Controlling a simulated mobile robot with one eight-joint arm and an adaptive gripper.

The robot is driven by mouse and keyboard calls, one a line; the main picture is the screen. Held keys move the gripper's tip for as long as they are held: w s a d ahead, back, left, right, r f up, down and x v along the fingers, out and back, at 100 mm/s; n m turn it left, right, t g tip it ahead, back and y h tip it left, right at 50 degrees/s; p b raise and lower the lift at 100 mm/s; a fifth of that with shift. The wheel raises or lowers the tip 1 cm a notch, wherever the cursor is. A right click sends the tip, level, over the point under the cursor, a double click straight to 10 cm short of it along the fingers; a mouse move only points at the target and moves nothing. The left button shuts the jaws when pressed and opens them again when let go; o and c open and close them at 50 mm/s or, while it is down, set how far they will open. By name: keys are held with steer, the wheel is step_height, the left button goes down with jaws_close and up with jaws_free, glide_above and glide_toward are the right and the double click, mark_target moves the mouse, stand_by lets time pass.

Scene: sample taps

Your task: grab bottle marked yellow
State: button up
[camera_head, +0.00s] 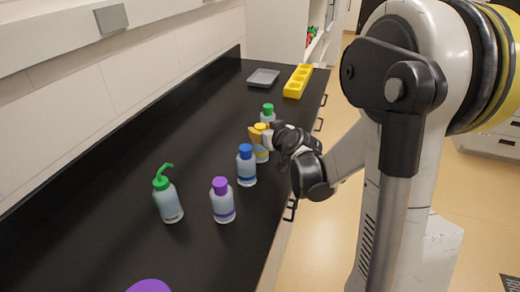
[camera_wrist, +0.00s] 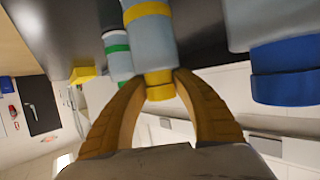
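The bottle marked yellow (camera_head: 262,156) stands on the black counter, with a yellow cap and band. In the wrist view the bottle (camera_wrist: 154,45) appears upside down, its yellow cap toward my palm. My gripper (camera_wrist: 160,76) has its orange fingers on both sides of the bottle near the cap, the tips appearing to touch it. In the head view my gripper (camera_head: 257,134) is at the top of the bottle, and the wrist partly hides it.
A blue-capped bottle (camera_head: 246,168) stands close in front, and a green-capped bottle (camera_head: 268,113) close behind. A purple-capped bottle (camera_head: 222,203) and a green squeeze bottle (camera_head: 168,202) are nearer. A yellow rack (camera_head: 298,82) and grey tray (camera_head: 262,78) lie at the far end.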

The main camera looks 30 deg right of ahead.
jaws_close()
